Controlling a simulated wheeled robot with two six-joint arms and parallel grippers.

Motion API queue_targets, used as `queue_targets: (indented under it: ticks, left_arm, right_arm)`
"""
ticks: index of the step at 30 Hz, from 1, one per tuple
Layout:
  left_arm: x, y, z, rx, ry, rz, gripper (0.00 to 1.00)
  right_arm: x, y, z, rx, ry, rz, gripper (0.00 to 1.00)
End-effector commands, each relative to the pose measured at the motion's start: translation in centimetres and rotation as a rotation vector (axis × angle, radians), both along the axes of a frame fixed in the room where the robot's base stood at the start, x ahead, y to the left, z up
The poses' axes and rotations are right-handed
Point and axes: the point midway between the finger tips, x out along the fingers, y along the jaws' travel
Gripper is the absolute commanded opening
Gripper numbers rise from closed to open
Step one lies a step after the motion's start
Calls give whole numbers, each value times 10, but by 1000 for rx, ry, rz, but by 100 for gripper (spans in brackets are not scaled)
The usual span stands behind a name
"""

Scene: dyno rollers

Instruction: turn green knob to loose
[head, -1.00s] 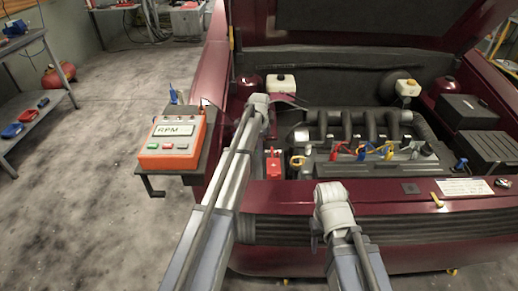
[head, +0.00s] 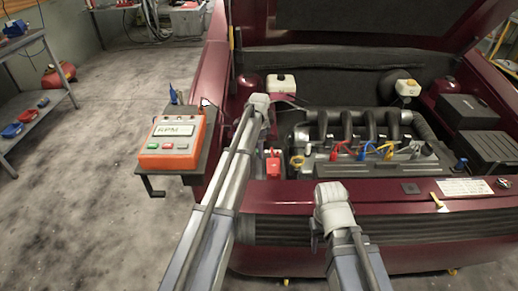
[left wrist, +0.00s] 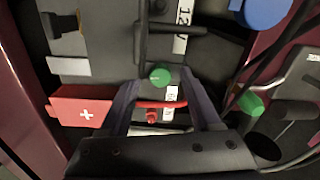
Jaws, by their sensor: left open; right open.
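In the left wrist view a green knob (left wrist: 160,76) sits on a dark surface, between and just ahead of the fingertips of my left gripper (left wrist: 158,80). The gripper is open, with one finger on each side of the knob in the picture. I cannot tell whether they touch it. A second green cylinder (left wrist: 250,103) stands further right. In the head view my left arm reaches over the car's front left corner, and its gripper cannot be made out. My right arm is bent low in front of the car, and its gripper is hidden.
A red box with a white cross (left wrist: 85,107) lies left of the fingers, and a blue cap (left wrist: 265,12) is at upper right. An orange RPM box (head: 172,141) stands on a side shelf by the open engine bay (head: 340,148). Cables run near the gripper.

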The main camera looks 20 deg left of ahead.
Motion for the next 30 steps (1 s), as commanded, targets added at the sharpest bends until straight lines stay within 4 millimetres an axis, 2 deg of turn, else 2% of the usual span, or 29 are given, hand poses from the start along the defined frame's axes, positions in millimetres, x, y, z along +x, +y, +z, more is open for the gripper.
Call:
queue_targets:
  ticks: [5,11,24,30]
  left_arm:
    - [0,0,1,0,0,0,64]
    - [0,0,12,0,0,0,64]
    - [-2,-1,68,0,0,0,64]
    - [-3,-1,79,0,0,0,64]
  right_arm:
    - [0,0,1,0,0,0,50]
    - [0,0,12,0,0,0,50]
    - [0,0,68,0,0,-1,50]
    - [0,0,79,0,0,-1,50]
